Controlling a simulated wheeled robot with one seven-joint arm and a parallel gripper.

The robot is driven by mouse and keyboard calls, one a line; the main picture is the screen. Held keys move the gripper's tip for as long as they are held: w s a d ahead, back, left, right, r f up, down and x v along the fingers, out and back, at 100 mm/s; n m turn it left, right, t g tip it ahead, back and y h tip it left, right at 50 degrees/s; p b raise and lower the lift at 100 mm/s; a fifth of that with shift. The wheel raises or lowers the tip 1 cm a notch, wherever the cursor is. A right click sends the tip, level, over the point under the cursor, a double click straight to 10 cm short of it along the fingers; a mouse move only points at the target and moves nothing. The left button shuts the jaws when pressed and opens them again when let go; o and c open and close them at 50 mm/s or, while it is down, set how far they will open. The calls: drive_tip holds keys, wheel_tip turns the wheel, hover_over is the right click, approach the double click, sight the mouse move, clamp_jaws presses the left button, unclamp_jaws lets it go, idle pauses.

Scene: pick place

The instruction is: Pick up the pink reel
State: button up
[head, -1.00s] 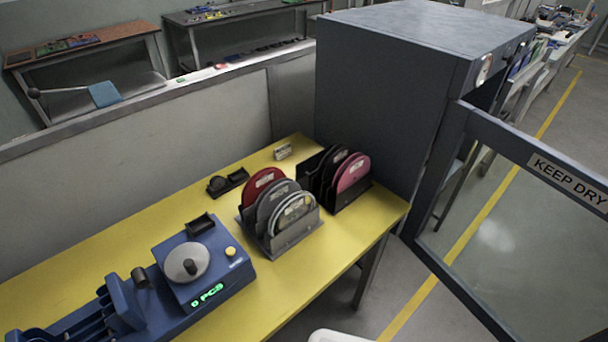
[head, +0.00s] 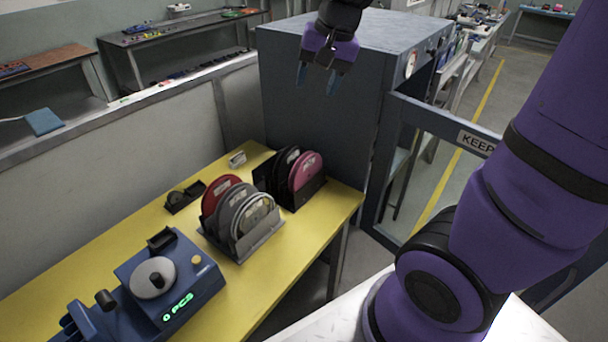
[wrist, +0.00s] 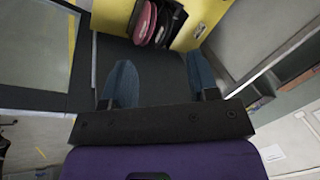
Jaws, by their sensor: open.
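The pink reel (head: 305,171) stands upright at the right end of a dark rack (head: 308,193) on the yellow table, beside black reels (head: 284,163). It also shows at the top of the wrist view (wrist: 143,20), again next to black reels. My gripper (head: 318,88) is open and empty. It points down in front of the grey cabinet, well above the table and higher than the reel. In the wrist view my two blue-grey fingers (wrist: 160,80) are spread apart with nothing between them.
A grey rack (head: 248,245) with a red reel (head: 222,192) and grey reels stands left of the dark rack. A blue counting machine (head: 170,285) sits at the table's front left. A tall grey cabinet (head: 320,95) stands close behind the racks, its framed glass door open at right.

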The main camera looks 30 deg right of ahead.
drive_tip(key=w+d+f+m+g, duration=0.15)
drive_tip(key=w+f+m, duration=0.25)
drive_tip(key=w+f, duration=0.45)
drive_tip(key=m+h, duration=0.2)
drive_tip(key=m, duration=0.1)
approach(306, 161)
drive_tip(key=w+d, duration=0.1)
drive_tip(key=w, duration=0.2)
drive_tip(key=shift+m+g, duration=0.3)
drive_tip(key=shift+g, duration=0.15)
drive_tip(key=f, duration=0.6)
drive_tip(key=shift+w+d, duration=0.2)
drive_tip(key=f, duration=0.2)
drive_tip(key=s+f, duration=0.1)
drive_tip(key=f, duration=0.1)
drive_tip(key=shift+a+f, duration=0.15)
drive_tip(key=shift+f, duration=0.55)
clamp_jaws()
